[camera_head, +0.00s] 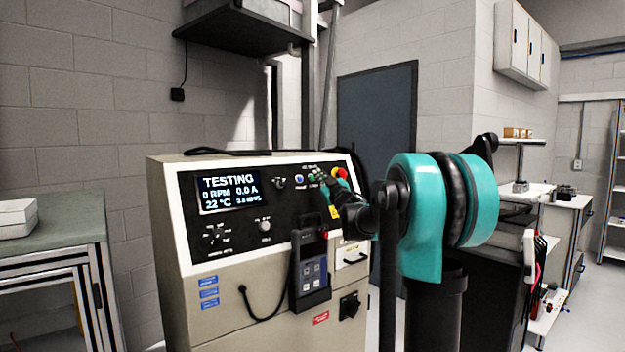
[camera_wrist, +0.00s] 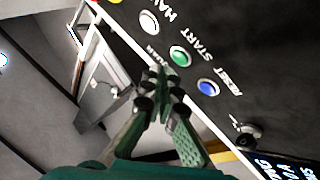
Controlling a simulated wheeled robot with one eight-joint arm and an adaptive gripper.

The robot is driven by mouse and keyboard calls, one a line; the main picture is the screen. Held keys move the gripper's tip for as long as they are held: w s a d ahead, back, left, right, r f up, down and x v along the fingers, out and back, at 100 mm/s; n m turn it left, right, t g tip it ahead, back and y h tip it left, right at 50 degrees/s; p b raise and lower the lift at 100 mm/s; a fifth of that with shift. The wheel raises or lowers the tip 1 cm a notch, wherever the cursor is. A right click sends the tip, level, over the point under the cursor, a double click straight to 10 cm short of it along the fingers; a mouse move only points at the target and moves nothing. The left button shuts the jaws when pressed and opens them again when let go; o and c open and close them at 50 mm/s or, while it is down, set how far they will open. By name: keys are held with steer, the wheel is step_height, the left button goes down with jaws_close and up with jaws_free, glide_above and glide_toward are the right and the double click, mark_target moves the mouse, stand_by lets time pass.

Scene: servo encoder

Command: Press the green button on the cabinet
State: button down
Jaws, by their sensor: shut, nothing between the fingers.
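The cabinet (camera_head: 220,305) is beige with a black sloped control panel. The green button (camera_wrist: 180,56), marked START, sits on this panel between a white button (camera_wrist: 149,22) and a blue button (camera_wrist: 208,88) marked RESET. My gripper (camera_wrist: 158,78) is shut and empty, its fingertips just beside the green button in the wrist view. I cannot tell whether they touch the panel. In the head view my gripper (camera_head: 324,182) reaches to the panel's upper right and partly covers the button row. The screen (camera_head: 229,190) reads TESTING, 0 RPM and 0.0 A.
A red and yellow emergency stop (camera_head: 340,173) is right of the buttons. A handheld device (camera_head: 310,268) hangs on the cabinet front with a cable. A workbench (camera_head: 60,235) stands at left, and a shelf (camera_head: 235,28) hangs above.

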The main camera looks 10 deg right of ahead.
steer(key=shift+s+d+r, duration=0.35)
steer(key=shift+s+d, duration=0.05)
steer(key=shift+s, duration=0.3)
steer(key=shift+s+d+r, duration=0.4)
steer(key=shift+s, duration=0.25)
steer(key=shift+s+d+r, duration=0.35)
steer(key=shift+s+d, duration=0.05)
steer(key=shift+s, duration=0.3)
